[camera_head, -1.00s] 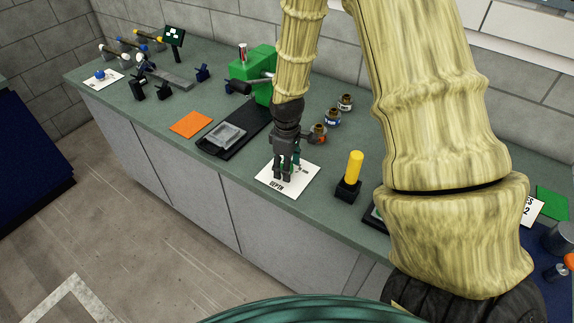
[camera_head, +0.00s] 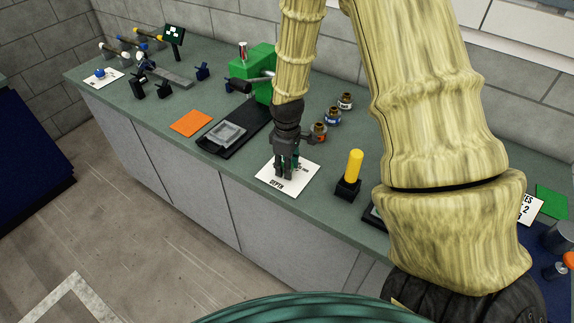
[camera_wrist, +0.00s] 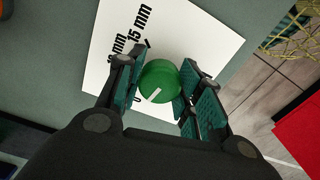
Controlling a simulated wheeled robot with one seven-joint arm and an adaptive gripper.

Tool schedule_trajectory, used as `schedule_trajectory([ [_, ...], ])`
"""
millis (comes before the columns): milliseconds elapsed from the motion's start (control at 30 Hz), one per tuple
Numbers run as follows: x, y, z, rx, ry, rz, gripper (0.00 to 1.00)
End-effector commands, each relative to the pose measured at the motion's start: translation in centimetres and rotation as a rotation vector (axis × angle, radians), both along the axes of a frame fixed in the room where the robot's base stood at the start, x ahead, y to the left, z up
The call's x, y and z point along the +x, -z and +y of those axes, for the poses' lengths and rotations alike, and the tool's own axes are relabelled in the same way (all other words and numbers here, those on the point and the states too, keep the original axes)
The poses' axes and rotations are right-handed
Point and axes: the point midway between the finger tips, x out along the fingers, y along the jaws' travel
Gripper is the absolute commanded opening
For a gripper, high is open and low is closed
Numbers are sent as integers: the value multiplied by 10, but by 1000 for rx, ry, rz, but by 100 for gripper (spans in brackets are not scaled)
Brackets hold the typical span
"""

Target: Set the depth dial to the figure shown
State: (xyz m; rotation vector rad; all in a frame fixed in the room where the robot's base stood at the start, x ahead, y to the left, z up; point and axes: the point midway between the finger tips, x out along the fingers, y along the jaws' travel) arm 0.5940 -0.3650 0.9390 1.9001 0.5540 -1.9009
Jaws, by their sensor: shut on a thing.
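The depth dial is a round green knob (camera_wrist: 158,82) with a white pointer mark, on a white card (camera_wrist: 185,32) marked "15 mm" and a second, partly hidden mm figure. The pointer slants toward the lower left of the wrist view, away from "15 mm". My gripper (camera_wrist: 160,92) is shut on the knob, with one teal-padded finger on each side. In the head view, my gripper (camera_head: 287,172) points down over the card, which reads "DEPTH" (camera_head: 277,183), and mostly hides the knob.
A yellow-handled tool (camera_head: 353,170) stands right of the card. A green press (camera_head: 252,68) with a black base and several small pots (camera_head: 333,116) are near. An orange square (camera_head: 190,123) lies left. A partly hidden figure card (camera_head: 529,209) is at right.

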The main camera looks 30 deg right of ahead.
Motion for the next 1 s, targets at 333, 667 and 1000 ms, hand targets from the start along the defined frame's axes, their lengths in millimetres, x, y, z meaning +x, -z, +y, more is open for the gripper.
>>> schedule_trajectory([
  [333,1,-1,-1,-2,197,-1,12],
  [667,1,-1,-1,-2,457,-2,12],
  [1000,1,-1,-1,-2,632,-3,12],
])
